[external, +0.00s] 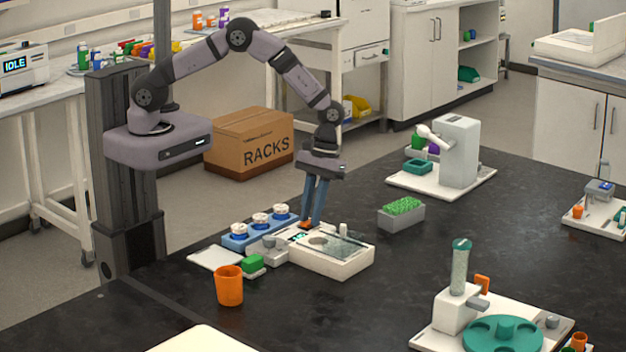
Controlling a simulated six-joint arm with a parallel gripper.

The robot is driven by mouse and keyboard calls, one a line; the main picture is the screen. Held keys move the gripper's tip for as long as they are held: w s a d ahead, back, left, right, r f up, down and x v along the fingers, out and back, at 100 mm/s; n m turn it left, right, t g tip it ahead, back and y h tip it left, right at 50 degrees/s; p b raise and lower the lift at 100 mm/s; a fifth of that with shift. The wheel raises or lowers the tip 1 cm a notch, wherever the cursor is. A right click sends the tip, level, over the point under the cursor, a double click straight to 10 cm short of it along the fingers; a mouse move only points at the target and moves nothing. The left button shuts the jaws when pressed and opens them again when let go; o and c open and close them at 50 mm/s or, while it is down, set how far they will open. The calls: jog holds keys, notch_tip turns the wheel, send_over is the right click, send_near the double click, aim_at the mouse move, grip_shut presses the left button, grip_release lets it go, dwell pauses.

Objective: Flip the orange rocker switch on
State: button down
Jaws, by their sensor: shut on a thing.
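The orange rocker switch (304,226) shows as a small orange patch at the back left of a white bench device (330,262). My gripper (311,222) points down over that corner, with its two blue fingers close together and their tips at the orange patch. The gripper is shut on the switch, as far as this small view shows. The fingertips partly cover the switch, and which way it is tilted cannot be told. The device has a small display and a grey translucent lid on top.
A blue rack (236,243) with several white-capped jars stands close behind and left of the device. A green block (253,263) and an orange cup (229,286) are at its left. A grey rack of green tubes (401,214) stands to the right.

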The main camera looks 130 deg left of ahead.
jog(key=shift+d+r+y+p, duration=0.15)
jog(key=shift+d+y+p, duration=0.2)
jog(key=shift+y, duration=0.95)
jog(key=c, duration=1.6)
grip_release()
jog(key=r+b, duration=0.2)
jog(key=r, duration=0.5)
jog(key=shift+a+r, duration=0.1)
jog(key=shift+a, duration=0.1)
